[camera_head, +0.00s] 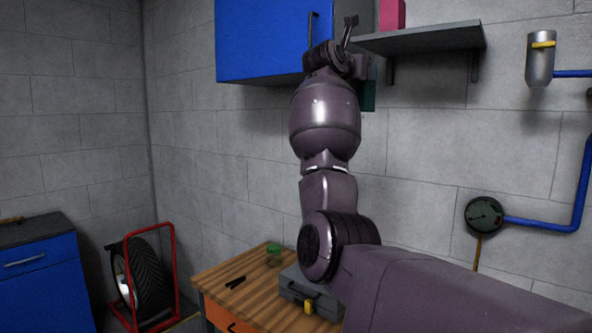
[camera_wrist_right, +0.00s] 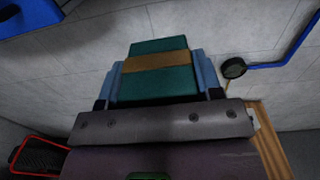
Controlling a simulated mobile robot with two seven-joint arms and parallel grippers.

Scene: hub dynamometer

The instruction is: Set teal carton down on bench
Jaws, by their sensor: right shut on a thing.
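The teal carton (camera_wrist_right: 158,85) has a brown band across it and sits between the blue finger pads of my right gripper (camera_wrist_right: 157,73), which is shut on it. In the head view only a strip of the carton (camera_head: 369,96) shows beside my raised right arm, which hides the rest. The carton is held in the air near the wall, under the shelf and well above the bench. The wooden bench (camera_head: 222,276) is below, and its edge also shows in the right wrist view (camera_wrist_right: 268,142). My left gripper is out of view.
A blue wall cabinet (camera_head: 262,40) and a shelf (camera_head: 425,38) with a pink box (camera_head: 391,14) are near my raised arm. The bench's front left is clear.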

